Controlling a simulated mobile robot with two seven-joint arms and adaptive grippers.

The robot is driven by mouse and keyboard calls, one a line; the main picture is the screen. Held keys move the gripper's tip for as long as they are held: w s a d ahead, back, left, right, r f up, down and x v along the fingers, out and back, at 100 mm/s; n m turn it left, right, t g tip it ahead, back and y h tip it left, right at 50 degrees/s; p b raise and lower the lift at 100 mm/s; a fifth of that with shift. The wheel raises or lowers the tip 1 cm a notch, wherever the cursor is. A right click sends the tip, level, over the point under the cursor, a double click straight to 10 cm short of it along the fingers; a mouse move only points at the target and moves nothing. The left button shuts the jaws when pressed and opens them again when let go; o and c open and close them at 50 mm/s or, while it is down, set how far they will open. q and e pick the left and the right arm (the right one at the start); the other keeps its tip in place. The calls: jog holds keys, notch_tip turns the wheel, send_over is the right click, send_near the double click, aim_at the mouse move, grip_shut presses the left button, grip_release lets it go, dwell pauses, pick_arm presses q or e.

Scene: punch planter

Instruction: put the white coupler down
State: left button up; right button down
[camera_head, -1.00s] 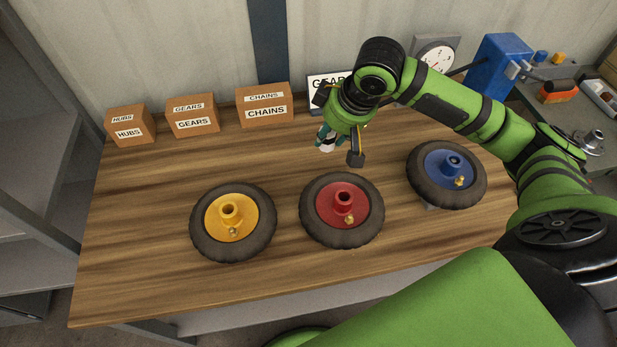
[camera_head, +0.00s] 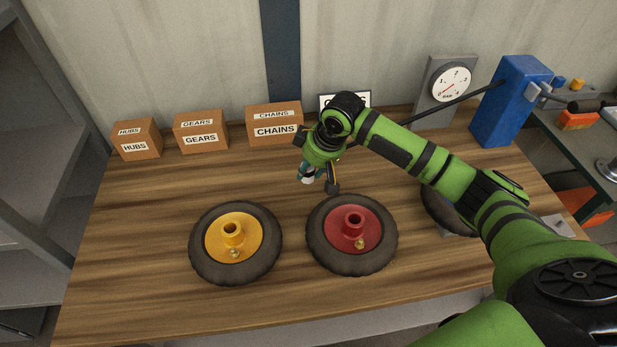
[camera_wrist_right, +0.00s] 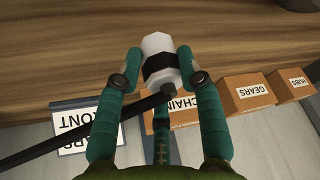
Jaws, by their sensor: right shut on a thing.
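The white coupler (camera_wrist_right: 157,44), with a black band (camera_wrist_right: 160,68), is in the fingers of my right gripper (camera_wrist_right: 152,78) in the right wrist view. A thin black hose (camera_wrist_right: 75,130) runs from it to the lower left. In the head view my right gripper (camera_head: 319,181) is over the table behind the wheels. A small pale part of the coupler (camera_head: 307,179) shows there. The wooden table (camera_head: 150,200) lies below; whether the coupler touches it I cannot tell. My left gripper is not in view.
A yellow-hubbed wheel (camera_head: 233,235) and a red-hubbed wheel (camera_head: 352,233) lie in front. My arm partly hides a third wheel (camera_head: 441,208). Boxes (camera_head: 274,125) line the back left. A gauge (camera_head: 451,82) and blue pump (camera_head: 506,105) stand at right. The left tabletop is clear.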

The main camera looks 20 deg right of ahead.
aim_at(310, 176)
jog(key=shift+w+a+f, duration=0.15)
jog(key=shift+a, duration=0.1)
jog(key=shift+f, duration=2.05)
jog(key=c, duration=0.8)
grip_release()
jog(key=shift+f, duration=0.1)
jog(key=v, duration=1.2)
jog(key=shift+p, duration=0.35)
